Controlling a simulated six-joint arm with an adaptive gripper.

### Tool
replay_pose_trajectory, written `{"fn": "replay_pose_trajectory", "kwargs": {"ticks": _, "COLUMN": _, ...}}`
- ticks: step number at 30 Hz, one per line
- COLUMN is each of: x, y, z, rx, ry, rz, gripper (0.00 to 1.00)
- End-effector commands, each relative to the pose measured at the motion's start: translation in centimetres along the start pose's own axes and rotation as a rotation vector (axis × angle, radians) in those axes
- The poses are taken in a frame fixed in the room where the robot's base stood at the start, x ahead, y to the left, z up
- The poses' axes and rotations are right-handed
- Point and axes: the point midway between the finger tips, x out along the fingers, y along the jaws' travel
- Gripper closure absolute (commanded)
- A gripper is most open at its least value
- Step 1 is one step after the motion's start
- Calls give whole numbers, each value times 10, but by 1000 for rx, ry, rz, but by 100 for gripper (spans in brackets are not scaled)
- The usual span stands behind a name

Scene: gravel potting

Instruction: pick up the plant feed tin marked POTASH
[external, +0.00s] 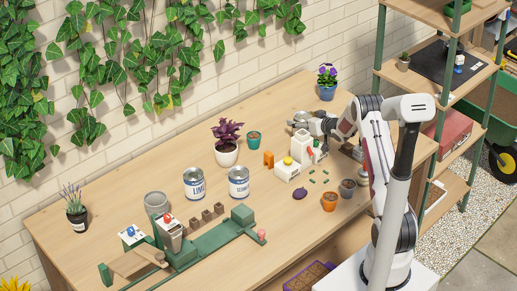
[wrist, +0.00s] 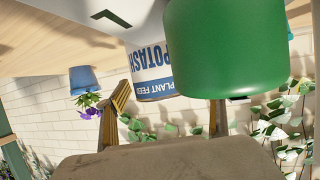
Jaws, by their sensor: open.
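The POTASH tin (wrist: 150,68), white with a blue band and blue lettering, appears upside down at the top middle of the wrist view. Its right side is hidden by a large green cylinder (wrist: 225,50). My gripper (wrist: 170,98) is open, with one finger to the left of the tin's lettered part and the other below the green cylinder. I see nothing held between the fingers, and cannot tell whether they touch anything. In the external view my gripper (external: 306,121) is low over the back right of the bench, where the POTASH label cannot be read.
White containers (external: 300,147) stand just in front of my gripper. Two labelled tins, one marked LIME (external: 194,184), stand mid-bench beside another tin (external: 239,182). A blue flowerpot (external: 327,92) is behind. Small pots (external: 329,201) and an aubergine-coloured item (external: 299,193) lie in front.

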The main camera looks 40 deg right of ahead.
Motion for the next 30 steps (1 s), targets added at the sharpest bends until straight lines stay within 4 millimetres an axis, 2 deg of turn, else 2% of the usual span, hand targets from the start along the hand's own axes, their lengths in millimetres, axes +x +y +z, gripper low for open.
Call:
{"fn": "replay_pose_trajectory", "kwargs": {"ticks": 2, "x": 0, "y": 0, "z": 0, "rx": 0, "ry": 0, "rz": 0, "gripper": 31}}
{"fn": "replay_pose_trajectory", "kwargs": {"ticks": 3, "x": 0, "y": 0, "z": 0, "rx": 0, "ry": 0, "rz": 0, "gripper": 36}}
{"fn": "replay_pose_trajectory", "kwargs": {"ticks": 6, "x": 0, "y": 0, "z": 0, "rx": 0, "ry": 0, "rz": 0, "gripper": 62}}
{"fn": "replay_pose_trajectory", "kwargs": {"ticks": 9, "x": 0, "y": 0, "z": 0, "rx": 0, "ry": 0, "rz": 0, "gripper": 83}}
{"fn": "replay_pose_trajectory", "kwargs": {"ticks": 20, "x": -1, "y": 0, "z": -4, "rx": -1, "ry": 3, "rz": 0, "gripper": 84}}
{"fn": "replay_pose_trajectory", "kwargs": {"ticks": 30, "x": -11, "y": 0, "z": -29, "rx": -2, "ry": 5, "rz": 1, "gripper": 84}}
